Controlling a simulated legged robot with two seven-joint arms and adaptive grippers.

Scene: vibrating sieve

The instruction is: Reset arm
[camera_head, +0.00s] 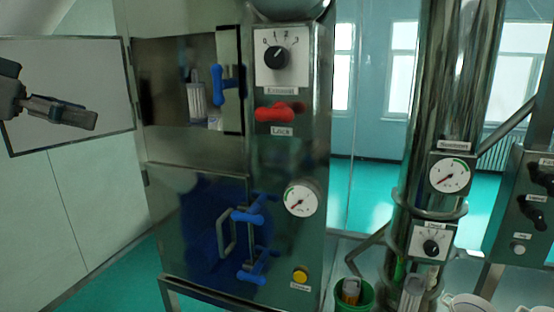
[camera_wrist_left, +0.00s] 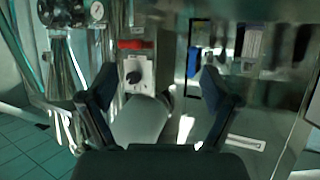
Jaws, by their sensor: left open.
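My left gripper (camera_head: 75,112) is at the far left of the head view, in front of the open upper door (camera_head: 80,80) of the metal cabinet. In the left wrist view its two dark fingers (camera_wrist_left: 158,88) stand wide apart with nothing held between them. The red lock handle (camera_head: 275,112) and the black extraction knob (camera_head: 277,57) are on the cabinet front, clear of the gripper. They also show in the left wrist view, the lock handle (camera_wrist_left: 131,44) above the knob (camera_wrist_left: 133,77). My right gripper is not in view.
The open upper compartment holds a pale ribbed container (camera_head: 196,98). A blue handle (camera_head: 218,86) is on its right edge, and blue latches (camera_head: 250,215) are on the closed lower door. A steel column with a gauge (camera_head: 449,174) and a green bin (camera_head: 352,294) stand to the right.

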